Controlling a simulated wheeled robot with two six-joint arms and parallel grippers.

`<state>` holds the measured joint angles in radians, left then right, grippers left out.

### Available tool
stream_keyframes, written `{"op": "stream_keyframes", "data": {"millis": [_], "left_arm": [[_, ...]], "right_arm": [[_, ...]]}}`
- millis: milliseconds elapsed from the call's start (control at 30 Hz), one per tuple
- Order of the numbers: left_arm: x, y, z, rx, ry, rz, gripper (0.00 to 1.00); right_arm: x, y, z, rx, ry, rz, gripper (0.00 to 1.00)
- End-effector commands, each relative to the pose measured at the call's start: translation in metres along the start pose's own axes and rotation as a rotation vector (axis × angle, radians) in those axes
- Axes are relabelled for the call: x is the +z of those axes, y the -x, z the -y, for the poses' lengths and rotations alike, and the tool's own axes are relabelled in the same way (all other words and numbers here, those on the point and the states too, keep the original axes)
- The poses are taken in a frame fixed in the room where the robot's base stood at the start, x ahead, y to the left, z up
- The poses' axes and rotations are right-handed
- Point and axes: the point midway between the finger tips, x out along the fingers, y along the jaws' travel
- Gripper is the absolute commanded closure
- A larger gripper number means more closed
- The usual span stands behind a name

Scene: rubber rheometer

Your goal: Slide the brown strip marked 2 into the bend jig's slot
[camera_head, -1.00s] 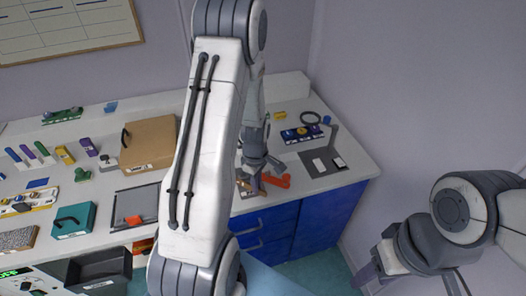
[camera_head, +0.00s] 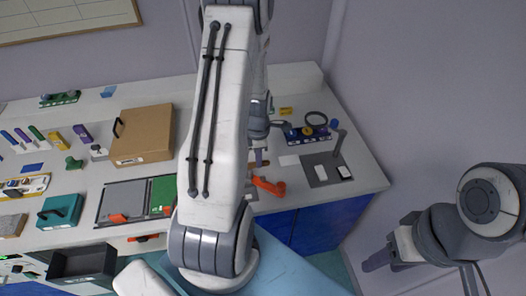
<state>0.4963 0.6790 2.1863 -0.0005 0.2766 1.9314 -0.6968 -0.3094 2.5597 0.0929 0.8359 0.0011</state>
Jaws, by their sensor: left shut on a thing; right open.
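My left arm crosses the middle of the view and hides much of the bench behind it. My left gripper (camera_head: 258,148) is beyond it, shut, above the right part of the bench. A small brown piece (camera_head: 259,162) shows just under it, seemingly the brown strip; its mark cannot be read. An orange handle-shaped part (camera_head: 268,186) lies just below, near the bench's front edge. I cannot tell for certain which thing is the bend jig, and its slot is not visible. My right gripper (camera_head: 374,263) is open and empty at the lower right, off the bench.
A grey plate (camera_head: 318,173) with white pads and a dark post stands right of the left gripper. A blue rack (camera_head: 308,136) and a dark ring lie behind. A brown box (camera_head: 142,135), green panel (camera_head: 163,193) and black bin (camera_head: 82,265) are left.

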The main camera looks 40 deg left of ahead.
Motion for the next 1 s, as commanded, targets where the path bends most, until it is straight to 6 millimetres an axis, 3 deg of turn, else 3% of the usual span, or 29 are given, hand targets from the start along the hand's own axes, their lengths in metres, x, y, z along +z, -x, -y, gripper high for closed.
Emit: {"op": "stream_keyframes", "data": {"millis": [367,1000], "left_arm": [[-0.008,0.000,-0.003,0.000,0.014,-0.002,1.00],[-0.005,-0.050,-0.002,0.001,0.009,-0.002,1.00]], "right_arm": [[0.000,0.002,0.000,0.000,0.000,0.000,0.50],[0.002,-0.038,-0.003,0.000,-0.001,0.000,0.50]]}}
